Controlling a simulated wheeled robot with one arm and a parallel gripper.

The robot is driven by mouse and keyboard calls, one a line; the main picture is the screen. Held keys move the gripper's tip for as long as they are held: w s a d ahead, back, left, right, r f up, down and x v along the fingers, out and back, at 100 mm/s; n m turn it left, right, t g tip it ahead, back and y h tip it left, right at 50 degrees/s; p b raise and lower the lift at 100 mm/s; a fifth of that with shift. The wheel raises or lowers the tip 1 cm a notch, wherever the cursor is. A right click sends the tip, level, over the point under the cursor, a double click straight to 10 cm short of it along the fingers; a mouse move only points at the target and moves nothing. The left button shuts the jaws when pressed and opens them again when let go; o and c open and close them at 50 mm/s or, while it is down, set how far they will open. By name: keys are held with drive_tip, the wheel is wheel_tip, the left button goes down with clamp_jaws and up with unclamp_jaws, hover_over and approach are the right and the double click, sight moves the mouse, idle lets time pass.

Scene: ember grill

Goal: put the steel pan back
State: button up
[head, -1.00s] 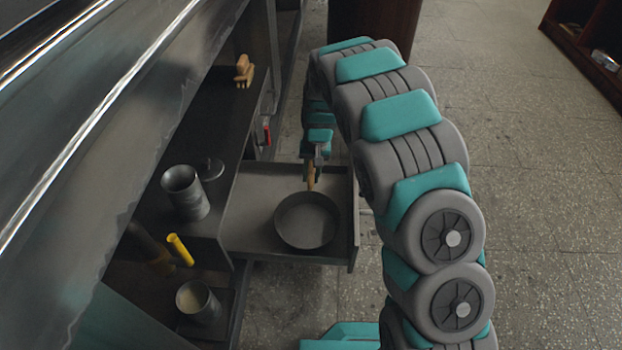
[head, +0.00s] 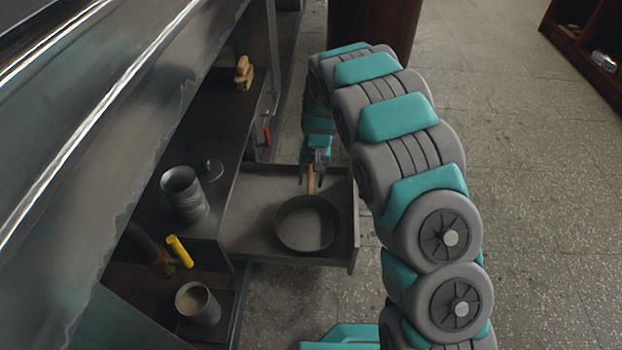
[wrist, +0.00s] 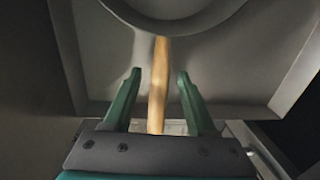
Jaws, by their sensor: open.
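The steel pan (head: 305,224) lies in the pulled-out drawer (head: 248,190), its round body near the drawer's front right and its wooden handle pointing to the back. My gripper (head: 312,181) is at the handle's end. In the wrist view the wooden handle (wrist: 158,85) runs between the two green fingers (wrist: 159,88), with a gap on each side. The gripper is open, and neither finger touches the handle. The pan's rim (wrist: 172,25) shows at the top of the wrist view, partly cut off by the frame.
A metal canister (head: 184,195) and a small lid (head: 210,170) stand on the dark shelf left of the drawer. A cup (head: 197,303) and a yellow-handled tool (head: 180,251) are below. A wooden brush (head: 243,72) lies farther back.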

wheel_tip(320, 180, up, 12)
drive_tip(key=d+p, duration=0.1)
drive_tip(key=shift+w+d, duration=0.15)
drive_tip(key=s+d+r, duration=0.5)
drive_tip(key=s+r, duration=0.1)
drive_tip(key=s, duration=0.2)
drive_tip(key=s+d+r, duration=0.5)
drive_tip(key=s+d, duration=0.1)
drive_tip(key=s, duration=0.3)
drive_tip(key=s+d+r, duration=0.1)
drive_tip(key=s+d, duration=0.1)
drive_tip(key=s, duration=1)
drive_tip(key=s+d+r+g+h, duration=0.1)
drive_tip(key=s+d, duration=0.2)
drive_tip(key=s, duration=0.9)
drive_tip(key=shift+s+r, duration=0.2)
drive_tip(key=shift+s, duration=0.05)
drive_tip(key=shift+w+d, duration=0.1)
